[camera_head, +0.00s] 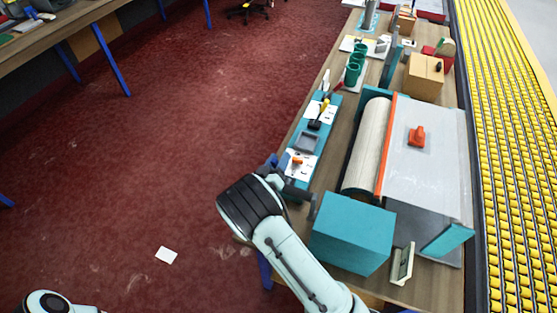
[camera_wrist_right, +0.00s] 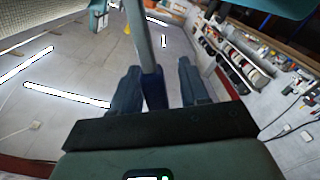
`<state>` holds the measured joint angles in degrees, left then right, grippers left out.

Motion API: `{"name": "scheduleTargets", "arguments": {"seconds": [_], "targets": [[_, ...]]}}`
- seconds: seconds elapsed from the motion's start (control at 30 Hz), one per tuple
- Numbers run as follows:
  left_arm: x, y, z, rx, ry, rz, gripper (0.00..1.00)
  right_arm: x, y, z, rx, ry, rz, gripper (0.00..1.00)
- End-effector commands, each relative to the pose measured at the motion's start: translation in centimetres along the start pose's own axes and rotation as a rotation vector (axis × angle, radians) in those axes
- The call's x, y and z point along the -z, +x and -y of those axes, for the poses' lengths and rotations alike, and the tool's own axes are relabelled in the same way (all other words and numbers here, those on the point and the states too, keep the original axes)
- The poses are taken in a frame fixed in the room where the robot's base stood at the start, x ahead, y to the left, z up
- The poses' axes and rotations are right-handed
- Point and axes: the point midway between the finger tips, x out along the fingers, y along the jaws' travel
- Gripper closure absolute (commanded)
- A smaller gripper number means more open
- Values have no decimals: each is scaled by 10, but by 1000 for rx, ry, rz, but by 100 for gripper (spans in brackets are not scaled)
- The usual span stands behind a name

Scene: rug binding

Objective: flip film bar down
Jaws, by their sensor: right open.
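The wrapping station on the bench holds a cream film roll (camera_head: 367,145) with a long thin orange bar (camera_head: 386,150) beside it. I take this orange bar to be the film bar, but cannot be sure. A grey plate (camera_head: 430,170) lies to its right. My right gripper (camera_head: 293,183) is at the bench's left edge, left of the roll and apart from the bar. In the wrist view my right gripper (camera_wrist_right: 160,88) is open. A grey-blue post (camera_wrist_right: 140,35) shows between its fingers; I cannot tell whether it is within reach. My left gripper is out of view.
A teal box (camera_head: 352,235) stands close to my right arm. An orange-red handle (camera_head: 417,136) sits on the plate. A teal tool tray (camera_head: 308,140) lies along the bench's left edge. A yellow roller conveyor (camera_head: 505,150) runs on the right. The red floor at left is mostly clear.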

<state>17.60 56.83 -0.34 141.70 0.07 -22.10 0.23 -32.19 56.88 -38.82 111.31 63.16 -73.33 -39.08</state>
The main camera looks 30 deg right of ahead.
Motion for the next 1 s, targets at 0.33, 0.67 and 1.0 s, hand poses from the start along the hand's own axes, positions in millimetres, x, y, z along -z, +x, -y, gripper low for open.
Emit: {"name": "scheduleTargets", "arguments": {"seconds": [0.33,0.67,1.0], "targets": [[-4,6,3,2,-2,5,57,-1,-20,1,2,2,0,55],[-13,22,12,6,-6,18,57,-1,-93,2,5,0,-1,55],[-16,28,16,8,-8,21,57,0,-132,0,0,1,0,55]]}}
